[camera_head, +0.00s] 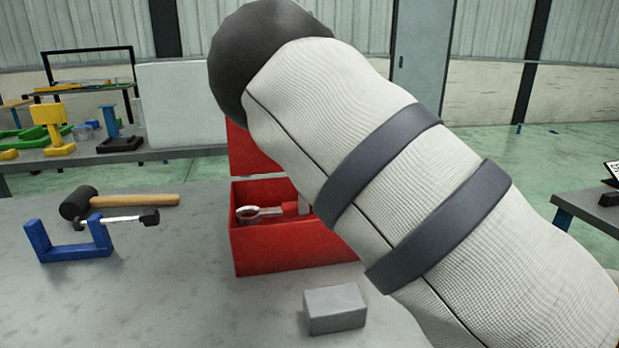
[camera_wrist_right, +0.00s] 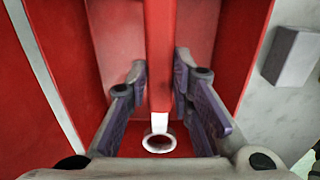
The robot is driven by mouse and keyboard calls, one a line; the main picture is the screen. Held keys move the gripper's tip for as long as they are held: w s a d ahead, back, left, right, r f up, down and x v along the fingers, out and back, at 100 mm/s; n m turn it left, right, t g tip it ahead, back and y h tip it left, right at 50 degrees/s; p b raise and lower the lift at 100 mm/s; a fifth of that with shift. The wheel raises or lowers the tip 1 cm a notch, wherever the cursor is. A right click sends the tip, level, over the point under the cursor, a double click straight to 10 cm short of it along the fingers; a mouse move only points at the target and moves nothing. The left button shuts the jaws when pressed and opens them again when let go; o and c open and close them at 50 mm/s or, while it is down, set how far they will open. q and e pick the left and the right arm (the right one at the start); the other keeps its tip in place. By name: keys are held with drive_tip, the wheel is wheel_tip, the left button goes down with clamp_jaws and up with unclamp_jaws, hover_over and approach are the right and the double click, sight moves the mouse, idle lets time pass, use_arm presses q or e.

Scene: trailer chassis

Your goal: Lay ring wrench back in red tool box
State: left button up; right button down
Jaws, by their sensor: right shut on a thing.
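The red tool box (camera_head: 285,252) stands on the grey table with its lid up. The ring wrench, with a silver ring end (camera_head: 247,213) and a red handle, shows inside the box in the head view. In the right wrist view, the ring wrench (camera_wrist_right: 160,80) runs between the fingers of my right gripper (camera_wrist_right: 159,72), ring end toward the camera. The right gripper is shut on the red handle, inside the box. In the head view my right arm hides most of this gripper and the box's right part. My left gripper is out of view.
A grey block (camera_head: 335,309) lies in front of the box. At left are a black-headed mallet (camera_head: 130,201) and a blue clamp (camera_head: 70,245). A second bench (camera_head: 110,158) with coloured parts stands behind. The table between clamp and box is clear.

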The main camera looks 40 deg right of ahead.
drive_tip(key=shift+f, duration=2.7)
drive_tip(key=c, duration=0.8)
unclamp_jaws()
drive_tip(key=shift+c, duration=0.2)
drive_tip(key=shift+r, duration=4)
